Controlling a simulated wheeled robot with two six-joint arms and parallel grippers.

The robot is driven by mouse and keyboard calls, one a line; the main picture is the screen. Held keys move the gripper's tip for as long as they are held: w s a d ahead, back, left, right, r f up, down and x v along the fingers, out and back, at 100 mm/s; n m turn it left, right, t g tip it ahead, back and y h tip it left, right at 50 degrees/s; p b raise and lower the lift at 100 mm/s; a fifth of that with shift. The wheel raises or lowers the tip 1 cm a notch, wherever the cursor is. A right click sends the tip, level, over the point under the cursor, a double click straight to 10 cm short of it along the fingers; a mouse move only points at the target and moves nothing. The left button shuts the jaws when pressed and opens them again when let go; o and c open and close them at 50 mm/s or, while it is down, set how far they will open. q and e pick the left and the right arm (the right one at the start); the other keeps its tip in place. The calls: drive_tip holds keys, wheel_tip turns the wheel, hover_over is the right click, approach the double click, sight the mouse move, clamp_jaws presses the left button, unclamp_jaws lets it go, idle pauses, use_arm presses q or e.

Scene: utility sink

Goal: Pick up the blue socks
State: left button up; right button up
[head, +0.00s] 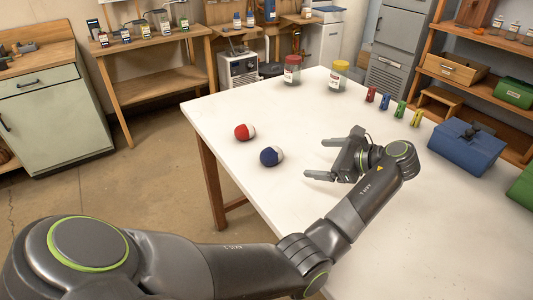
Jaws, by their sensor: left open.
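The blue socks (268,157) show as a small rolled ball, dark blue with a white part on its right side. They lie on the white table (225,103) near its left edge. A similar red and white ball (241,132) lies just behind and to the left of them. My left gripper (312,159) is open and empty over the table, to the right of the blue socks. Its fingers point left toward them, with a gap between. My right gripper is not in view.
Two jars, one red-lidded (292,70) and one yellow-lidded (339,75), stand at the table's back. Several small coloured items stand along the right, near a blue box (467,147). The table's middle behind my gripper is clear.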

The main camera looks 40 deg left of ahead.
use_arm(q)
drive_tip(key=p, duration=0.1)
approach(276, 154)
drive_tip(key=x, duration=0.5)
drive_tip(key=shift+f, duration=0.4)
drive_tip(key=x, duration=0.5)
drive_tip(key=shift+a+r+p, duration=0.1)
drive_tip(key=shift+a+p, duration=0.25)
drive_tip(key=shift+d, duration=0.15)
drive_tip(key=shift+c, duration=1.3)
drive_tip(key=c, duration=0.8)
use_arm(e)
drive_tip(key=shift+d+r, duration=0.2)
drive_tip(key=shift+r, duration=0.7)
use_arm(q)
drive_tip(key=shift+r, duration=0.1)
